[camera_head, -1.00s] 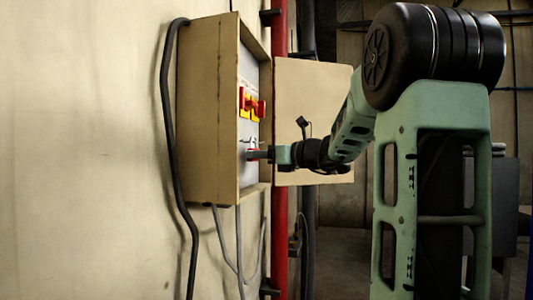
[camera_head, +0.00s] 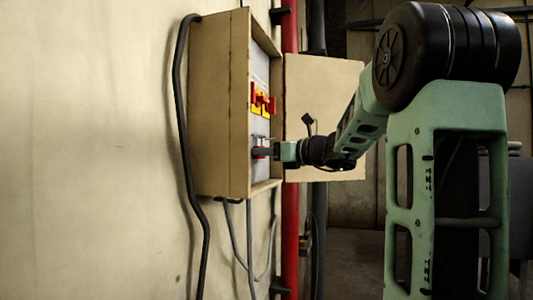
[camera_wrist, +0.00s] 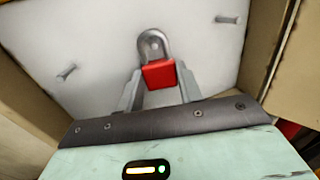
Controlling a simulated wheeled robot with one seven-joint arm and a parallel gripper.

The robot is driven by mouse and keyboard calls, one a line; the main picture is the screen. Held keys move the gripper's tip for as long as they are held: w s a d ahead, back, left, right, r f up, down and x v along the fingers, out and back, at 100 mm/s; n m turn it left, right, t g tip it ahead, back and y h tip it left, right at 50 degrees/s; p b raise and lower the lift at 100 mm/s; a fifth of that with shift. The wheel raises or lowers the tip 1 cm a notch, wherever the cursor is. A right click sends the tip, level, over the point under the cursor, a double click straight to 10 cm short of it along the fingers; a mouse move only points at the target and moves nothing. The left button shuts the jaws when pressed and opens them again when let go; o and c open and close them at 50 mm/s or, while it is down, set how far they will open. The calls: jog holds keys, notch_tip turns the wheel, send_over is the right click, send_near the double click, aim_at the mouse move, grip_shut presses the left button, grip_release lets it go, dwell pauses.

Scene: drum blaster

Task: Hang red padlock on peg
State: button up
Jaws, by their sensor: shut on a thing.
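The red padlock (camera_wrist: 159,74) has a grey shackle that points up in the wrist view. My gripper (camera_wrist: 160,86) is shut on its red body, with one finger on each side. The shackle lies in front of the pale back panel (camera_wrist: 105,35) of the box. A small grey shape, perhaps a peg, shows inside the shackle loop; I cannot tell whether the shackle hangs on it. Two other pegs stick out of the panel, a left peg (camera_wrist: 67,72) and a right peg (camera_wrist: 228,19). In the head view my gripper (camera_head: 265,152) reaches into the open box, below the red-and-yellow switches.
The beige box (camera_head: 218,110) is fixed to the wall, with its door (camera_head: 305,85) open to the right. Red-and-yellow switches (camera_head: 262,103) sit on its panel. The box walls close in around my gripper. A black cable (camera_head: 178,110) runs down the left.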

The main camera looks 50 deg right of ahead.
jog(key=o, duration=0.9)
jog(key=shift+o, duration=0.2)
jog(key=shift+s, duration=0.15)
jog(key=s+d+b, duration=0.1)
jog(key=s+d, duration=0.1)
jog(key=s, duration=1.5)
jog(key=shift+d+b, duration=0.25)
jog(key=shift+b, duration=0.05)
jog(key=shift+s, duration=0.1)
